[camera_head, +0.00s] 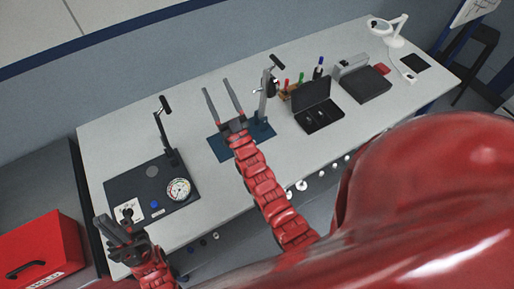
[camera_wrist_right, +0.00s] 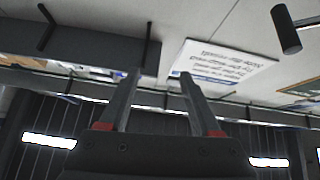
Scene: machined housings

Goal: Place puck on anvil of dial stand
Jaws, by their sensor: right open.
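My right gripper (camera_head: 216,87) is open, its two fingers pointing up and apart, beside the post of a stand (camera_head: 263,97) on a blue base (camera_head: 222,148). In the right wrist view the right gripper (camera_wrist_right: 161,76) has nothing between its fingers. A second stand with a dark post (camera_head: 166,132) rises behind a black plate (camera_head: 122,187). I cannot tell which piece is the puck. My left gripper (camera_head: 115,226) is at the plate's near left corner; its jaws are unclear.
An open black case (camera_head: 318,115), pens (camera_head: 301,78), a dark box (camera_head: 364,84) and a white lamp (camera_head: 388,30) stand toward the right. A red toolbox (camera_head: 40,250) is at lower left. The right wrist view shows a dark cylindrical handle (camera_wrist_right: 287,30) and a sign (camera_wrist_right: 222,64).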

